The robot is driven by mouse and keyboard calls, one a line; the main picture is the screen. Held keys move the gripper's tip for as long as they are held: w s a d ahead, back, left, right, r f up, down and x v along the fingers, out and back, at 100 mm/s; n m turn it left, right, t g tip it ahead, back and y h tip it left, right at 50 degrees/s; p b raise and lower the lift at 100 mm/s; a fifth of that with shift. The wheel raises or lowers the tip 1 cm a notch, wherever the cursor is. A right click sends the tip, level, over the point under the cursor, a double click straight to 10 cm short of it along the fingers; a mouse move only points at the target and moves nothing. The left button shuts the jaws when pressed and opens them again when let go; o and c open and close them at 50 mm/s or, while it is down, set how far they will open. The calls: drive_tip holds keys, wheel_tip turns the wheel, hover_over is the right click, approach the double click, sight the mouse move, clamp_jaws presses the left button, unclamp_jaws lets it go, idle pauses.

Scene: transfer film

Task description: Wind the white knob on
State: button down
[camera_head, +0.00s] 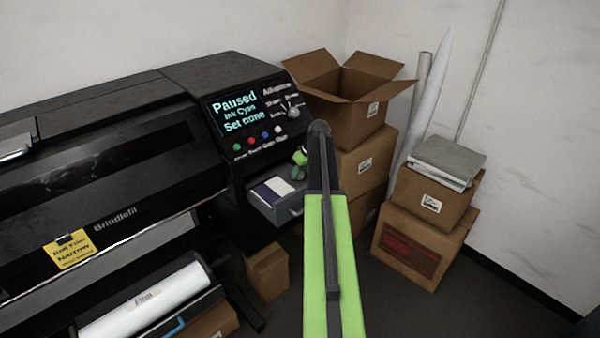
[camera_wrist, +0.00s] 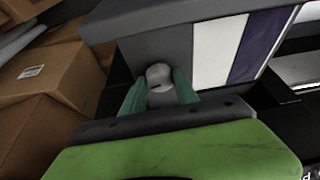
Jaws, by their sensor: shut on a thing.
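The white knob (camera_head: 293,112) is on the printer's control panel, under the word "Advance", right of the screen. My gripper (camera_head: 299,166) is below the panel, over the open drawer (camera_head: 290,212), apart from the white knob. The drawer holds a white and a purple block. The white knob is not in the wrist view.
The screen (camera_head: 236,108) reads "Paused", "Ink Cyan", "Set none". Several coloured buttons sit below it. Stacked cardboard boxes (camera_head: 365,165) stand close on the right, more boxes (camera_head: 420,245) beyond. A film roll (camera_head: 145,300) lies low at the left.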

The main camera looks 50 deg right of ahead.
drive_tip(key=shift+a, duration=0.1)
drive_tip(key=m+h, duration=0.1)
drive_tip(key=m, duration=0.2)
drive_tip(key=shift+a+m, duration=0.15)
drive_tip(key=shift+m, duration=0.25)
drive_tip(key=shift+w+m+g+h, duration=0.1)
drive_tip(key=shift+m+g+h, duration=0.35)
drive_tip(key=shift+m, duration=0.8)
drive_tip(key=shift+m+g+h, duration=0.35)
drive_tip(key=shift+m+h, duration=0.2)
drive_tip(key=shift+m, duration=0.7)
drive_tip(key=c, duration=0.9)
unclamp_jaws()
drive_tip(key=shift+c, duration=0.2)
drive_tip(key=p+v, duration=1.6)
drive_tip(key=v, duration=0.1)
drive_tip(key=shift+a+r, duration=0.2)
